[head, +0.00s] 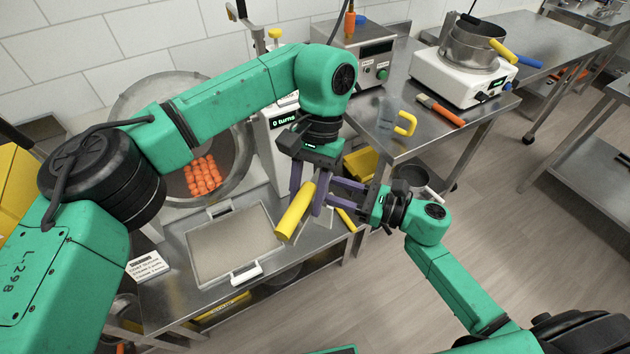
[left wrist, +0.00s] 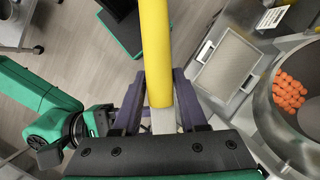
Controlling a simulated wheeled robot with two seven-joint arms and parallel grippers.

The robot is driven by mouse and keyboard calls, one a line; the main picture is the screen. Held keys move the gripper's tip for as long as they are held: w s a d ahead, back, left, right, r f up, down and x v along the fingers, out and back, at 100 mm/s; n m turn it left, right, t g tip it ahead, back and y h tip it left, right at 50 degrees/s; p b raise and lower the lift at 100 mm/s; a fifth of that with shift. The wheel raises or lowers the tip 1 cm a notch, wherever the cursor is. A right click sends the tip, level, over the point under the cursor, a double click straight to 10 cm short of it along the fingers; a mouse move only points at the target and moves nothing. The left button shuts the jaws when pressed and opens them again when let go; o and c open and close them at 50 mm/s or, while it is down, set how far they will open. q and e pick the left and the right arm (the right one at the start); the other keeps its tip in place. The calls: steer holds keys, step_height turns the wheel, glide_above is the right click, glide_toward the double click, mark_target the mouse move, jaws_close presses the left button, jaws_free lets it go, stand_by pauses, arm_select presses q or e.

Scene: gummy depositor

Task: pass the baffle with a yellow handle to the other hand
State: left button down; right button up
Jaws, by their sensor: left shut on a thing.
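The baffle's yellow handle (head: 296,212) slants down to the left below my left gripper (head: 312,192), whose purple fingers are shut on the baffle. In the left wrist view the yellow handle (left wrist: 156,50) runs up from between the fingers, and a grey metal part (left wrist: 163,120) shows between them. My right gripper (head: 348,194) comes in from the right, its purple fingers pointing at the left gripper and meeting its fingers in the picture. Its fingertips are hidden behind the left fingers, so its hold on the baffle cannot be told.
A steel table below bears a framed tray (head: 188,252) and a round pan (head: 236,172) with orange gummies. To the right, another table holds a clear thing with a yellow handle (head: 405,124), a brush (head: 440,110) and a white hotplate (head: 450,80) with a pot.

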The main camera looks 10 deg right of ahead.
steer(key=x, duration=0.4)
steer(key=shift+w+a, duration=0.2)
steer(key=shift+a, duration=0.1)
jaws_close()
arm_select(q)
steer(key=shift+w, duration=0.15)
arm_select(e)
steer(key=shift+s+a, duration=0.15)
steer(key=shift+s, duration=0.05)
stand_by(0.6)
arm_select(q)
steer(key=shift+c, duration=1.8)
jaws_free()
arm_select(e)
steer(key=shift+w, duration=0.1)
